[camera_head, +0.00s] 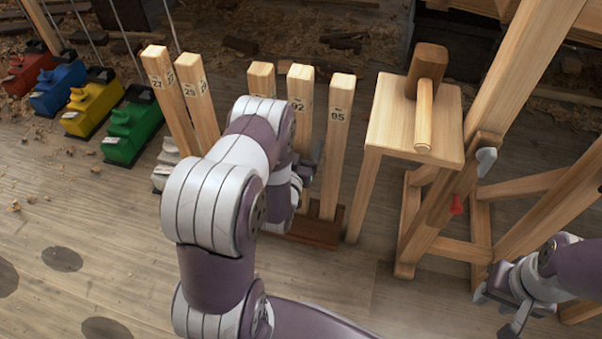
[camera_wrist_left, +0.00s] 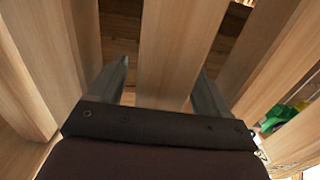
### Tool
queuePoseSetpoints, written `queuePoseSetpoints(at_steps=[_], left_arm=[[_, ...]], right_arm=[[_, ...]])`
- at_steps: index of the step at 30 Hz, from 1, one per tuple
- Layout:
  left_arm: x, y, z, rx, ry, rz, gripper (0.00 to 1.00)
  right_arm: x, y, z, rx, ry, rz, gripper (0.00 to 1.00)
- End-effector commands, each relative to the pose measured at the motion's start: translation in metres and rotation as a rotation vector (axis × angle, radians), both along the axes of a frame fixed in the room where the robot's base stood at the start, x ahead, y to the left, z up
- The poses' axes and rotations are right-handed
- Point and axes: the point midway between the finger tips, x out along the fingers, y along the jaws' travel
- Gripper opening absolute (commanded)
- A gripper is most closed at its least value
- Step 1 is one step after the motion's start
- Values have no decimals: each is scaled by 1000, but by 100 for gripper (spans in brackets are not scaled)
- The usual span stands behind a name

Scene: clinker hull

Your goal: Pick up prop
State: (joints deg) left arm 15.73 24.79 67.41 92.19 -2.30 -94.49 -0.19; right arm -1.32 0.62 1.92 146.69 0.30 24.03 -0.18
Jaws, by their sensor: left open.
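Several upright square wooden props stand in a row in the head view: one marked 27 (camera_head: 166,90), one marked 29 (camera_head: 198,98), one with its number hidden (camera_head: 262,82), one marked 92 (camera_head: 300,88) and one marked 95 (camera_head: 337,125). In the left wrist view, my left gripper (camera_wrist_left: 155,75) is open, its fingers on either side of a wooden prop (camera_wrist_left: 180,35). I cannot tell which number it bears or whether the fingers touch it. In the head view my left arm hides much of that gripper. My right gripper (camera_head: 503,308) is open and empty at the lower right.
The props stand on a dark wooden base (camera_head: 318,232). A wooden stand with a mallet (camera_head: 427,75) is to their right, beside a timber frame (camera_head: 510,75). Red, blue, yellow and green (camera_head: 133,130) clamp-like blocks line the left.

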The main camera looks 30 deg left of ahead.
Motion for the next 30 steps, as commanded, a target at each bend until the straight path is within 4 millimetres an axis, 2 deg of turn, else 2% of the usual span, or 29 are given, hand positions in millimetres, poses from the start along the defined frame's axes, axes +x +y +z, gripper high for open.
queuePoseSetpoints(at_steps=[1,3,9,10,15,17,26,30], left_arm=[[7,2,-4,0,-2,1,78],[13,4,-2,0,-1,1,78],[15,4,0,0,2,1,78],[15,4,0,0,2,1,74],[14,4,0,0,2,1,19],[14,4,0,0,2,1,0],[15,5,2,0,-2,1,0],[15,5,11,1,-3,1,0]], right_arm=[[0,0,-8,0,0,0,38],[0,0,-9,0,0,0,38],[0,0,-7,0,-1,0,38],[0,0,-7,0,-1,0,38],[0,0,-7,0,-1,0,38],[0,0,-7,0,-1,0,38],[0,0,-6,0,0,0,38],[0,0,0,0,0,0,38]])
